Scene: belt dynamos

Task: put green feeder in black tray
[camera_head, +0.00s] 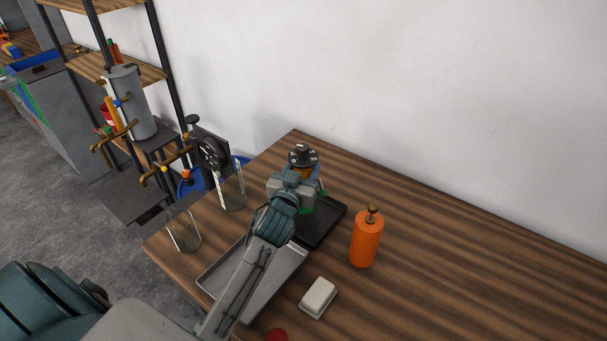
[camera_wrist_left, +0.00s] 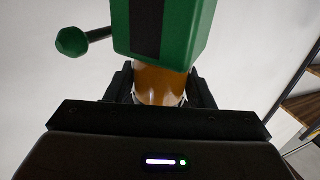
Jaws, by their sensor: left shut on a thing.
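My left gripper (camera_head: 292,186) is shut on the green feeder (camera_head: 307,209), which is mostly hidden behind it in the head view. The feeder's black dial top and amber part show above the gripper. In the left wrist view the jaws (camera_wrist_left: 160,88) close around the feeder's amber section. Its green body (camera_wrist_left: 185,30) with a black stripe and a green knob on a side arm also show there. The black tray (camera_head: 325,230) lies on the table below the feeder. I cannot tell whether the feeder touches it. My right gripper is not in view.
A grey metal tray (camera_head: 284,269) lies under my left forearm. An orange bottle (camera_head: 366,240) stands right of the black tray, with a white block (camera_head: 318,296) nearer. Glass jars (camera_head: 183,231) stand at the left edge. The table's right side is clear.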

